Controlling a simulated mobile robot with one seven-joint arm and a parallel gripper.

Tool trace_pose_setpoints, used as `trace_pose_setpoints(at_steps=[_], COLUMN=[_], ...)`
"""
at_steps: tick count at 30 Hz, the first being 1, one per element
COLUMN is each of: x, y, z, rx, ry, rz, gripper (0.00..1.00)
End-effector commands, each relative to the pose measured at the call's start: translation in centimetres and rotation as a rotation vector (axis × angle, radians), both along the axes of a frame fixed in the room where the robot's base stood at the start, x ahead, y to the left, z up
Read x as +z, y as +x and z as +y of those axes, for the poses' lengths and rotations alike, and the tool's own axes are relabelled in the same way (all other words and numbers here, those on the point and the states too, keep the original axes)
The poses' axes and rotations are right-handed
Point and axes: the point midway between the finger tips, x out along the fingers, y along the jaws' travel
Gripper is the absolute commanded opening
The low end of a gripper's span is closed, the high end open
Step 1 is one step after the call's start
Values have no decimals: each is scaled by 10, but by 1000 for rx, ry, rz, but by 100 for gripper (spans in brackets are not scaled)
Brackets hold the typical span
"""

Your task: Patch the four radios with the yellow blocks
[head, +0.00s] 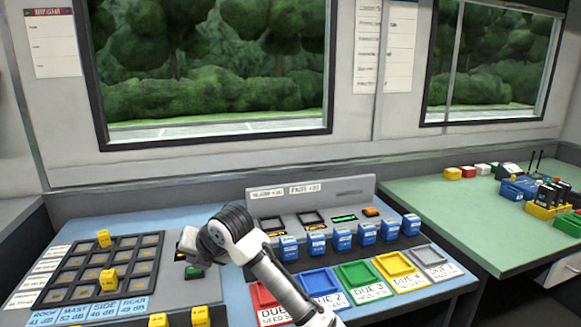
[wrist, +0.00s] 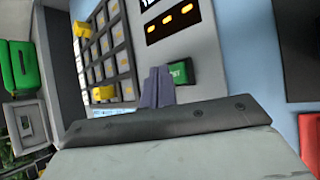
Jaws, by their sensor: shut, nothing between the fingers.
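A patch panel with a grid of dark square cells (head: 85,271) stands on the left of the desk. One yellow block (head: 104,238) sits at its top edge cells and another yellow block (head: 109,279) sits lower in the grid. Two more yellow blocks (head: 158,320) (head: 200,317) stand on the desk in front. My gripper (head: 190,258) is right of the grid, pointing down, shut and empty. In the wrist view its fingertips (wrist: 157,86) are together beside a green button (wrist: 180,72); I cannot tell whether they touch it. Two yellow blocks (wrist: 80,29) (wrist: 103,92) show on the grid there.
Blue label cards (head: 90,310) lie before the grid. Several blue blocks (head: 342,238) stand in a row right of my arm, behind coloured trays (head: 358,273). A console (head: 312,205) rises behind them. A green table (head: 470,215) at the right holds radios (head: 550,198).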

Motion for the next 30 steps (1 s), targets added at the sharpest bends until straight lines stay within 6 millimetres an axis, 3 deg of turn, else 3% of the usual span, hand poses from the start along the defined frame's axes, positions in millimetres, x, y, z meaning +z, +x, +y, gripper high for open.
trace_pose_setpoints(at_steps=[30], x=[-14], y=[0], z=[0], rx=[0], ry=[0], rz=[0], gripper=[0])
